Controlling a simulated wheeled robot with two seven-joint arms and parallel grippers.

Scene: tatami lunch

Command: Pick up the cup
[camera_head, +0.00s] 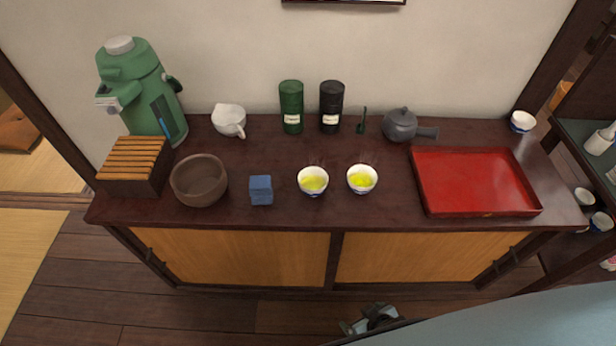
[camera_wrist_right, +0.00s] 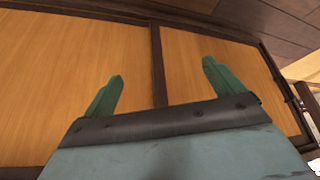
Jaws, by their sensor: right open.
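Two white cups with blue feet hold yellow-green tea and stand side by side near the counter's front edge: one cup (camera_head: 312,191) left of centre and one cup (camera_head: 361,190) to its right. Another white and blue cup (camera_head: 522,122) stands at the back right corner of the counter. My right gripper (camera_head: 368,316) is low in front of the cabinet, below the counter and apart from the cups. In the right wrist view its two green fingers are spread with nothing between them, facing the cabinet doors (camera_wrist_right: 205,62). My left gripper does not show.
A red tray (camera_head: 478,210) lies on the right of the dark counter (camera_head: 270,215). A teapot (camera_head: 400,124), tea canisters (camera_head: 291,107), a white spouted pot (camera_head: 229,120), a blue block (camera_head: 261,190), a brown bowl (camera_head: 199,181), a slatted box (camera_head: 136,165) and a green dispenser (camera_head: 140,85) surround the cups.

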